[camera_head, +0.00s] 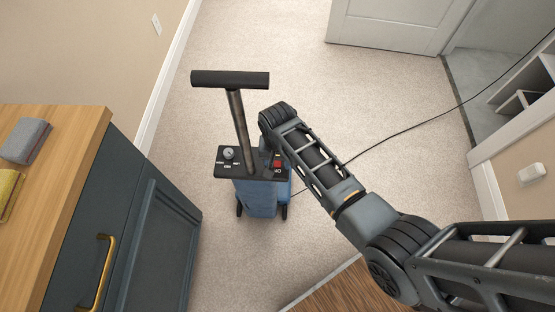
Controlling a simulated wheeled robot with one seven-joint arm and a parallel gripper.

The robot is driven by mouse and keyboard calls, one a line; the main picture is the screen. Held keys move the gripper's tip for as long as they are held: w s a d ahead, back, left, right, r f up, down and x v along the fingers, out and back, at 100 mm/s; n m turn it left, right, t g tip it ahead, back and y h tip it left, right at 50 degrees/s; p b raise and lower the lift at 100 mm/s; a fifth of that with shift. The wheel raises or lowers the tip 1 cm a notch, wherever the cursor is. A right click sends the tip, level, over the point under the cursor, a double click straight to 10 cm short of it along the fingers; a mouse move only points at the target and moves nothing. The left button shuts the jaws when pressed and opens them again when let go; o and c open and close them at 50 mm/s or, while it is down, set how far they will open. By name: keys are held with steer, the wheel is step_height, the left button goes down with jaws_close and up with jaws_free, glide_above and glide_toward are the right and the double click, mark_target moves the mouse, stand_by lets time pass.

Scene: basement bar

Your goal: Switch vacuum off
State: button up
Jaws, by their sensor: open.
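The vacuum (257,198) is a blue upright machine on the carpet, with a black T-shaped handle (230,79) on a metal pole. Its black top panel (229,171) carries a round dial (229,153) on the left and a red switch (278,163) on the right with white lettering. The switch's exact position is too small to read. My arm reaches in from the lower right. My gripper (267,147) is at its end, over the panel near the red switch, mostly hidden by my wrist. Its fingers are hard to make out, and I cannot tell whether it touches the switch.
A dark cabinet (153,240) with a wooden top (62,136) stands on the left, holding a grey cloth (26,141) and a yellow one (8,190). A black cord (408,127) runs rightward from the vacuum. A white door (390,25) is at the back. Carpet around the vacuum is clear.

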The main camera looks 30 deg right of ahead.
jaws_close()
steer(key=shift+w+d+r+g+y, duration=0.1)
steer(key=shift+w+r+g+y, duration=0.1)
steer(key=shift+g+y, duration=0.15)
steer(key=shift+w+d+g+y, duration=0.15)
steer(key=shift+g+y, duration=0.5)
steer(key=shift+g, duration=0.4)
jaws_free()
steer(key=v, duration=0.7)
steer(key=shift+w+r+p, duration=0.1)
steer(key=shift+r+p, duration=0.2)
steer(key=shift+r, duration=0.1)
